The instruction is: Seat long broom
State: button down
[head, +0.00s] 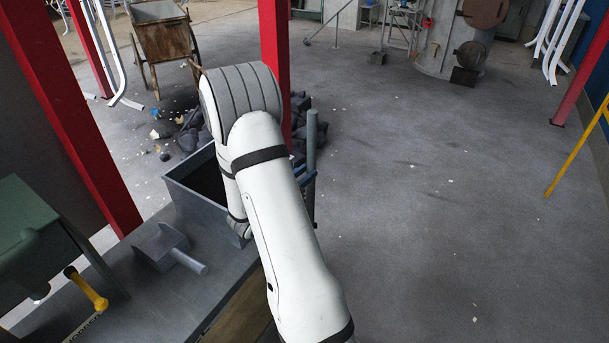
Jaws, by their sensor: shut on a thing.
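My white arm rises from the bottom middle, bends at the elbow and folds down behind itself. Its wrist shows low beside a grey open bin, and my gripper is hidden behind the upper arm. A grey upright rod (312,140) stands just right of the arm, at the bin's right end. It may be the long broom's handle, but its lower part is hidden and I cannot tell what holds it. No broom head can be made out. The grey bin (190,197) has dark insides and is partly covered by my arm.
A grey scoop (160,245) lies on the bench left of the bin. A yellow-handled tool (88,290) lies at the lower left. Red posts (274,40) and dark rubble (190,135) are behind the bin. A rusty cart (160,42) stands farther back. The floor at right is open.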

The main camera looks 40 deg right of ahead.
aim_at(308, 148)
jog(key=shift+f, duration=0.2)
jog(key=shift+f+b, duration=1.1)
jog(key=shift+b, duration=0.05)
jog(key=c, duration=1.1)
grip_release()
jog(key=shift+c, duration=0.2)
notch_tip(308, 148, up, 10)
jog(key=shift+r, duration=0.1)
